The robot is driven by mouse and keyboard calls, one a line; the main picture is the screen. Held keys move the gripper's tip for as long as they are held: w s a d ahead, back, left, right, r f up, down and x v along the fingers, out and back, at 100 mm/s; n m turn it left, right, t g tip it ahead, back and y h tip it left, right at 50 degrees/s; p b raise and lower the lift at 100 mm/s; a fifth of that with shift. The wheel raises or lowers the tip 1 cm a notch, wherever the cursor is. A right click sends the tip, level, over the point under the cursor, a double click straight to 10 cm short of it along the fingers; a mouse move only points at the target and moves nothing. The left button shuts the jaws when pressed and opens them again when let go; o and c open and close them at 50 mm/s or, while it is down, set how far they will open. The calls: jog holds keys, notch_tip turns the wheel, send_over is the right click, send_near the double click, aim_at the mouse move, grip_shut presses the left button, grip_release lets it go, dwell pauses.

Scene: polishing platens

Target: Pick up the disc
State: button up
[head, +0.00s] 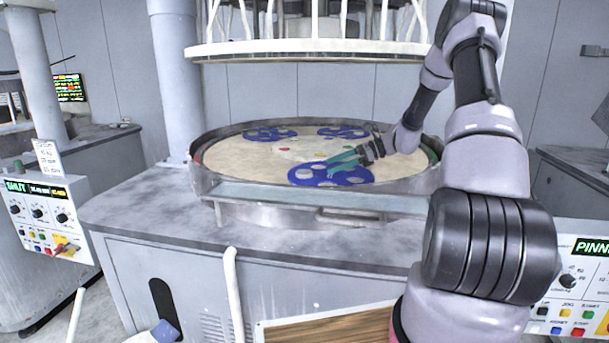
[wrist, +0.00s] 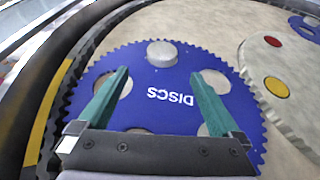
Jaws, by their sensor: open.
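A silvery round disc (wrist: 162,53) shows in the wrist view on a blue toothed carrier (wrist: 150,95) marked DISCS. It lies just beyond my fingertips, between their lines. I cannot make the disc out clearly in the head view. The carrier (head: 305,181) is there at the front of the round platen, and its several holes show pale. My gripper (wrist: 158,73) is open and empty, with two teal fingers spread over the carrier. In the head view, my gripper (head: 333,166) is low over the same carrier. Whether the fingers touch it, I cannot tell.
Two more blue carriers (head: 269,134) (head: 343,132) lie at the platen's back. A pale toothed wheel (wrist: 262,62) with red and yellow dots is right of the near carrier. A metal rim (head: 205,182) surrounds the platen. A white ring (head: 310,48) hangs above.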

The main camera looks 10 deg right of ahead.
aim_at(310, 172)
jog(key=shift+x, duration=4.1)
jog(key=c, duration=1.5)
jog(key=shift+w+r, duration=0.1)
jog(key=shift+r, duration=0.1)
